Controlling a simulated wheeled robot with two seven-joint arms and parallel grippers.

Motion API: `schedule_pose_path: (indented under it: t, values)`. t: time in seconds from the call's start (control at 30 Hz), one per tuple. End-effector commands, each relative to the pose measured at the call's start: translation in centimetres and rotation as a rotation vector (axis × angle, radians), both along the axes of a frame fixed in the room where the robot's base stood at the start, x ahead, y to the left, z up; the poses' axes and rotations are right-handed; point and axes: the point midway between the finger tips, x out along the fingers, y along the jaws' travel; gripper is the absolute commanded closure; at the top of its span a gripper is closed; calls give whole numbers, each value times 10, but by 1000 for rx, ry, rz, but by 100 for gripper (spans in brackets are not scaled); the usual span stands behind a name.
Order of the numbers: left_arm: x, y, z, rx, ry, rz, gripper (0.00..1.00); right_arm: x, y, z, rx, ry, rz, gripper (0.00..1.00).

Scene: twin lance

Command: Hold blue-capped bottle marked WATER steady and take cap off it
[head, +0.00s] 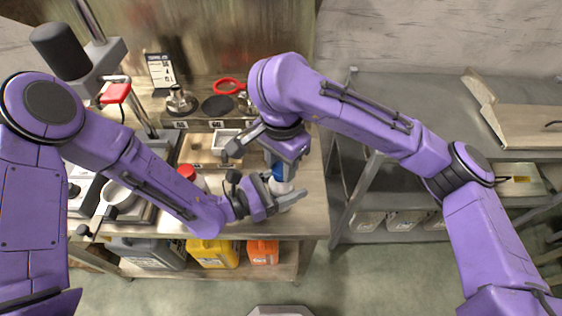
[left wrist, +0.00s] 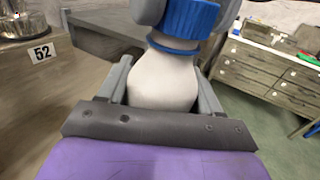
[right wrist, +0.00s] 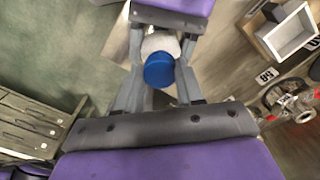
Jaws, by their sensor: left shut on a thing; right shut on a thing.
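The white bottle (left wrist: 163,80) with a blue cap (left wrist: 186,18) stands between my two grippers. My left gripper (head: 284,200) is shut on the bottle's body, one finger on each side in the left wrist view. My right gripper (head: 277,165) comes from above and is shut on the blue cap, which the right wrist view shows from above (right wrist: 159,70) between the fingers. The cap sits at the bottle's top; I cannot tell whether it is loose. The WATER marking is not visible. In the head view the grippers hide much of the bottle (head: 284,187).
A red-capped bottle (head: 187,172) stands on the bench left of my left gripper. Yellow (head: 213,253) and orange (head: 263,251) jugs stand on the lower shelf. A grey metal table (head: 420,100) stands to the right.

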Motion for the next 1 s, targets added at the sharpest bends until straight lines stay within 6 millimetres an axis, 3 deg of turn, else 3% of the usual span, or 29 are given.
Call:
schedule_pose_path:
  t: [1.0]
  values:
    - [0,0,0,0,1,-1,100,0,-1,22,-1,1,-3,100]
